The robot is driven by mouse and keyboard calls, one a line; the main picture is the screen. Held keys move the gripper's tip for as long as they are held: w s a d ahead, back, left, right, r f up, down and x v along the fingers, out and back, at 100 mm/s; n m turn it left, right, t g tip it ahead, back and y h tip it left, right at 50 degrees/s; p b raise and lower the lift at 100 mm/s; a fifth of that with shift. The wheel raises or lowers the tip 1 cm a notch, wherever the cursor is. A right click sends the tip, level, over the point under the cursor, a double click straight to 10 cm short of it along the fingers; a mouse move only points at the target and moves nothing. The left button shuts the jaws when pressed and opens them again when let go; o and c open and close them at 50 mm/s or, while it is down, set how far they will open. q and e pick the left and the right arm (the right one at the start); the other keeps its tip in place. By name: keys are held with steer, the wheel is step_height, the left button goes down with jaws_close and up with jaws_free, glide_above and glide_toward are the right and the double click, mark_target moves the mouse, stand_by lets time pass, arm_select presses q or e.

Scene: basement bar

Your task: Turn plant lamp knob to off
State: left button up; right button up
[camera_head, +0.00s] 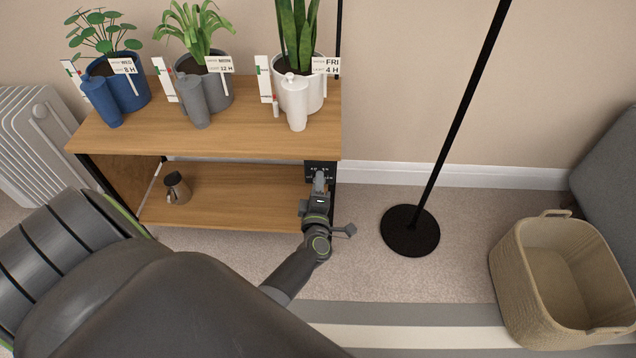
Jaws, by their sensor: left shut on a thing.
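A small black control panel (322,167) is fixed at the right front of the wooden shelf, just below the top board. My left gripper (319,178) reaches up to this panel from below and is shut at its front. The knob itself is hidden behind the gripper's fingers, so its setting cannot be read. A thin black pole (339,40) rises behind the right end of the shelf. My right gripper is not in view.
The top board (215,138) carries three potted plants with bottles and cards. A small dark jug (177,187) stands on the lower board. A black lamp base (409,231) and a woven basket (562,280) are on the carpet to the right. A radiator (35,140) stands left.

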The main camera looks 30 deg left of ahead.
arm_select(q)
steer(key=shift+f+n, duration=0.1)
steer(key=shift+n, duration=0.9)
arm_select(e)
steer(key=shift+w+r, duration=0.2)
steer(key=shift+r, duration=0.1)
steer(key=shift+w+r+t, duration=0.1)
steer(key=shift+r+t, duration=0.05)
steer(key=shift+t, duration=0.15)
arm_select(q)
steer(key=o, duration=1)
